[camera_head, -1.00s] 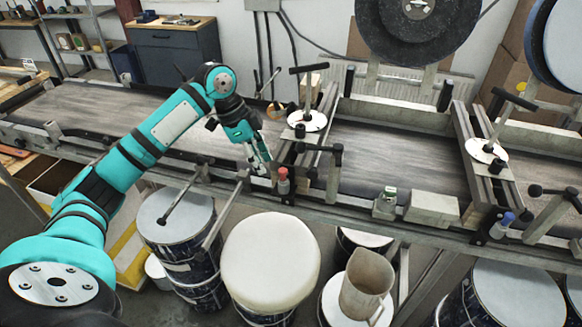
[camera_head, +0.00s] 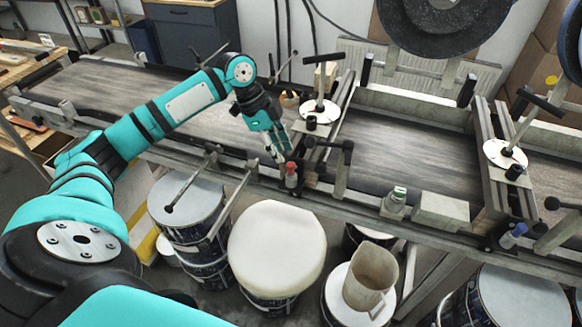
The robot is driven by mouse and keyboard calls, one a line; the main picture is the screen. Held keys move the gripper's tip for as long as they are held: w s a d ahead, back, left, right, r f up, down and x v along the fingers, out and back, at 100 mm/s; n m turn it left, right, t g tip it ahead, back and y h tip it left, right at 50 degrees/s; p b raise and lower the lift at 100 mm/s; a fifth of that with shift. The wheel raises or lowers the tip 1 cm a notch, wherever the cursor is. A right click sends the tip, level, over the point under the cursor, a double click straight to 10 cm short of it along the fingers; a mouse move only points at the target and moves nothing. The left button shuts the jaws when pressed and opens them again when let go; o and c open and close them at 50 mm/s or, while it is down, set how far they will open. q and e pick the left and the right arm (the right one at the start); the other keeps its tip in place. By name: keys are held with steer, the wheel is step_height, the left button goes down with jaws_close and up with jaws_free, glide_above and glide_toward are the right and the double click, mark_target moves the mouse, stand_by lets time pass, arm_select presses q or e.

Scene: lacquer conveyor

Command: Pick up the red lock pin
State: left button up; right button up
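The red lock pin (camera_head: 291,175) stands upright at the front rail of the conveyor, near the middle of the head view. Its red head shows. My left gripper (camera_head: 280,156) is just behind and to the left of the pin, fingers pointing down, close to it. I cannot tell whether the fingers touch the pin, and they are too small here to tell how far apart they are. My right gripper is not in view.
A black-knobbed lever (camera_head: 347,150) stands just right of the pin. A blue pin (camera_head: 514,234), a green-capped piece (camera_head: 397,197) and a grey block (camera_head: 440,212) sit farther right along the rail. Drums and a beige jug (camera_head: 369,279) stand below. The left belt (camera_head: 110,90) is clear.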

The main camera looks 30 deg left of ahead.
mark_target(290, 164)
arm_select(q)
steer(key=shift+d+f+p, duration=0.3)
steer(key=shift+f+p, duration=0.05)
steer(key=shift+f, duration=0.05)
steer(key=p+x, duration=0.1)
steer(key=x, duration=0.2)
steer(key=shift+w+d+f+p, duration=0.1)
steer(key=shift+d+f+p, duration=0.1)
steer(key=shift+d+p, duration=0.2)
steer(key=shift+d+f, duration=0.1)
steer(key=shift+f, duration=0.35)
jaws_close()
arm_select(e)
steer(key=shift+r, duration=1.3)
